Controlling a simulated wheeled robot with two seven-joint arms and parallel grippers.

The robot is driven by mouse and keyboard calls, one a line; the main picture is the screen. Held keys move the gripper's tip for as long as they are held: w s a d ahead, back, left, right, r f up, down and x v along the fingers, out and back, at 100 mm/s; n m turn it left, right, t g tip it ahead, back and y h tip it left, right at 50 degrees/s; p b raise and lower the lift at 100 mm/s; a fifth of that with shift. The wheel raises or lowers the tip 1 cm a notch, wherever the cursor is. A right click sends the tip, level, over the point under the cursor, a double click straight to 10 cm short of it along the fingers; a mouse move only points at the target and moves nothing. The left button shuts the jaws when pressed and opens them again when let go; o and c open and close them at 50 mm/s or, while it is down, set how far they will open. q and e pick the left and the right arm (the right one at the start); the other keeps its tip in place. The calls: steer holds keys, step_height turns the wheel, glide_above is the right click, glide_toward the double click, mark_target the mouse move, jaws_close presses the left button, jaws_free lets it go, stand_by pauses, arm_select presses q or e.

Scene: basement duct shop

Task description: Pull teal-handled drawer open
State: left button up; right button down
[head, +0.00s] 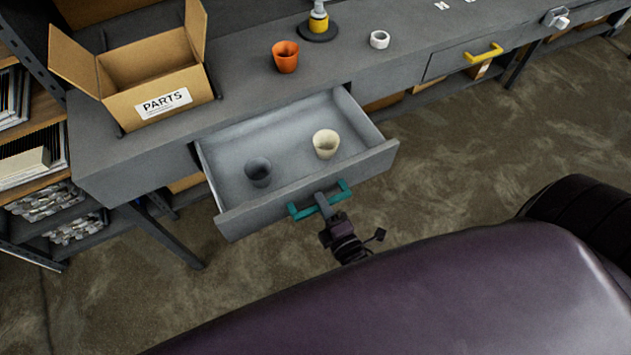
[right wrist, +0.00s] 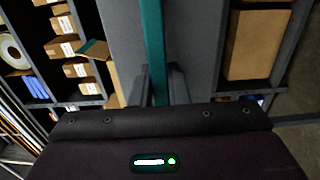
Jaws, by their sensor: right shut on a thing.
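The grey drawer (head: 225,215) with the teal handle (head: 301,212) stands pulled out from the grey workbench. Inside it are a dark grey cup (head: 258,171) on the left and a cream cup (head: 326,143) on the right. My right gripper (head: 323,203) is shut on the teal handle at its middle. In the right wrist view the teal handle (right wrist: 153,50) runs down between my two fingers (right wrist: 160,85). My left gripper is not in view.
On the workbench (head: 240,90) are a cardboard box marked PARTS (head: 150,80), an orange cup (head: 285,57), a white ring (head: 379,40) and a yellow object on a dark disc (head: 319,28). A yellow-handled drawer (head: 445,63) is shut. Shelves stand at the left. Floor is clear around the open drawer.

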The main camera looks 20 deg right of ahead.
steer(key=shift+s, duration=0.4)
steer(key=c, duration=1.4)
jaws_free()
steer(key=s+b, duration=0.1)
steer(key=s, duration=0.6)
steer(key=shift+s+d+b, duration=0.2)
steer(key=shift+s+b, duration=0.2)
